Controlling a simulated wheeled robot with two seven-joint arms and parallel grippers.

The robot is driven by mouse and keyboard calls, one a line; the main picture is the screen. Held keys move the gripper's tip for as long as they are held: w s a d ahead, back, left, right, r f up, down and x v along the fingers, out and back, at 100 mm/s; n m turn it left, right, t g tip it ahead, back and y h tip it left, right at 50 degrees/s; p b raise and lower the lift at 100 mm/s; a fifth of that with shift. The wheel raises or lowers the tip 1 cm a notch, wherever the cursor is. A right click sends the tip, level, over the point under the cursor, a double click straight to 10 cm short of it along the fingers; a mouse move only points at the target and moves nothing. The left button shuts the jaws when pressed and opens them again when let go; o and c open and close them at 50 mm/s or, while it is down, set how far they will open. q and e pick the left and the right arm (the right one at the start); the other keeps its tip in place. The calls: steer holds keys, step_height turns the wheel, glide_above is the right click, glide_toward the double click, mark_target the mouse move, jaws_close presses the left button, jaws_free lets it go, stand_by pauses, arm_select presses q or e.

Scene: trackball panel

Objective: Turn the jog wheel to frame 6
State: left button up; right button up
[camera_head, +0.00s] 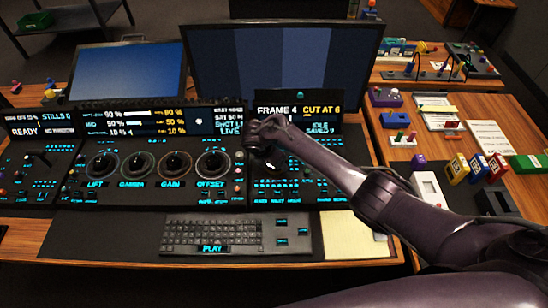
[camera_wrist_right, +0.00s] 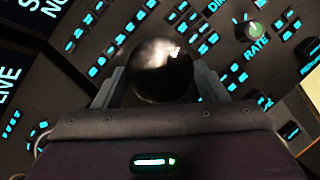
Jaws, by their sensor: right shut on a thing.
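The jog wheel, a glossy dark round knob, shows in the right wrist view (camera_wrist_right: 160,68) on the black panel. My right gripper (camera_wrist_right: 158,80) is shut on it, with one finger on each side. In the head view my right gripper (camera_head: 265,155) is over the right-hand panel section and hides most of the wheel. The small display (camera_head: 299,110) above it reads FRAME 4 and CUT AT 6, with IDLE and SAVED 9 below. My left gripper is out of view.
Trackballs labelled LIFT, GAMMA, GAIN and OFFSET (camera_head: 213,163) lie left of my gripper. A RATE knob (camera_wrist_right: 254,29) stands near the wheel. A keyboard (camera_head: 212,234) lies in front. A large monitor (camera_head: 280,65) stands behind. The right-hand table holds several small items.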

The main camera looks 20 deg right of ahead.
steer(key=shift+w+a+m+g, duration=0.1)
steer(key=shift+m+g, duration=0.2)
steer(key=shift+m, duration=0.7)
steer(key=m+g, duration=0.1)
steer(key=m, duration=0.1)
steer(key=shift+w+m+h, duration=0.1)
steer(key=shift+m+h, duration=0.2)
steer(key=shift+m, duration=0.1)
steer(key=m+g+b, duration=0.1)
steer(key=m+b, duration=0.1)
steer(key=m, duration=0.1)
steer(key=shift+w+f, duration=0.1)
steer(key=shift+w, duration=0.05)
steer(key=shift+w+m+g+b, duration=0.1)
steer(key=shift+m+g+b, duration=0.45)
steer(key=shift+m, duration=0.65)
steer(key=o, duration=1)
steer(key=v, duration=0.8)
